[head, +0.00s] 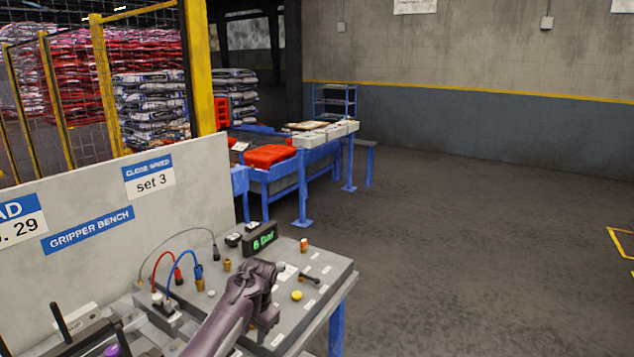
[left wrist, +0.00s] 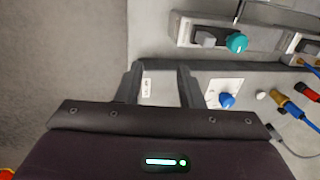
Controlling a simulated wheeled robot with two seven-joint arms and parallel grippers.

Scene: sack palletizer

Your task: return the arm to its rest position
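My left gripper (head: 84,312) is at the bottom left of the head view, partly cut off by the frame edge, close to the upright sign board. In the left wrist view its two dark fingers (left wrist: 160,70) stand apart with nothing between them, over the grey bench panel. A purple-grey arm link of mine (head: 238,300) reaches over the bench in the head view. I cannot make out my right gripper.
The gripper bench (head: 335,268) carries a display (head: 261,237), cables and small knobs. A blue knob (left wrist: 227,100) and teal knob (left wrist: 236,43) lie close to the fingers.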

